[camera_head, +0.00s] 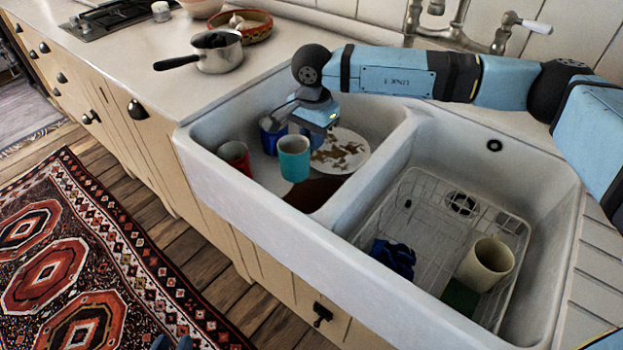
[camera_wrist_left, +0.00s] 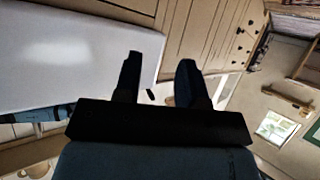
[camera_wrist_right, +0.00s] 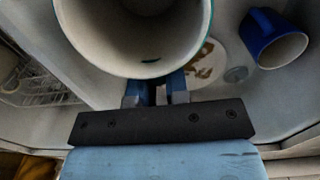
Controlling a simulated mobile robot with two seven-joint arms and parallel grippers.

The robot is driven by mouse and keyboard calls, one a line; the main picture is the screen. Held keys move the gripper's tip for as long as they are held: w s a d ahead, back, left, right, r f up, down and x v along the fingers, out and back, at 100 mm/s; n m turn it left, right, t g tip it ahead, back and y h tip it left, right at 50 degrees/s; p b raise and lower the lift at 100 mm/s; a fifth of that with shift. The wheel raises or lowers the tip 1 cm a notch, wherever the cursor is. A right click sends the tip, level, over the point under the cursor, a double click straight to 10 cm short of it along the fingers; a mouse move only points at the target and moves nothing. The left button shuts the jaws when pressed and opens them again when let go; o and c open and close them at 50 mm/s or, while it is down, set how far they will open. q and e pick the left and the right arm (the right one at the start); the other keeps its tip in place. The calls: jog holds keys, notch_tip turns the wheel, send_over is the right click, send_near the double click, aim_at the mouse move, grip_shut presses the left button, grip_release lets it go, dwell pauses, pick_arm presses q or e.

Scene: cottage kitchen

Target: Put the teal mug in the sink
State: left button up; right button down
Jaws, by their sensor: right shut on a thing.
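The teal mug (camera_head: 294,162) is upright in the left basin of the white sink (camera_head: 240,200). My right gripper (camera_head: 308,128) reaches down into this basin and is shut on the mug. In the right wrist view the mug (camera_wrist_right: 135,70) fills the upper middle, its pale inside showing, with the right fingertips (camera_wrist_right: 160,92) at its near side. I cannot tell whether its base touches the basin floor. My left gripper (camera_wrist_left: 158,80) is open and empty in the left wrist view, away from the mug; its tips barely show at the head view's bottom edge.
The left basin also holds a red mug (camera_head: 234,154), a blue mug (camera_head: 270,137), a stained plate (camera_head: 342,152) and a dark brown item (camera_head: 315,194). The right basin has a wire rack (camera_head: 425,225), a cream mug (camera_head: 485,263) and a dark blue cloth (camera_head: 393,257). A saucepan (camera_head: 220,55) stands on the counter.

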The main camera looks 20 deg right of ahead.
notch_tip(320, 180, down, 12)
jog(key=shift+f+b, duration=0.1)
jog(key=shift+b, duration=0.6)
pick_arm(q)
jog(key=shift+d, duration=0.15)
pick_arm(e)
jog(key=shift+f, duration=0.3)
jog(key=shift+f, duration=0.15)
jog(key=c, duration=1.1)
grip_release()
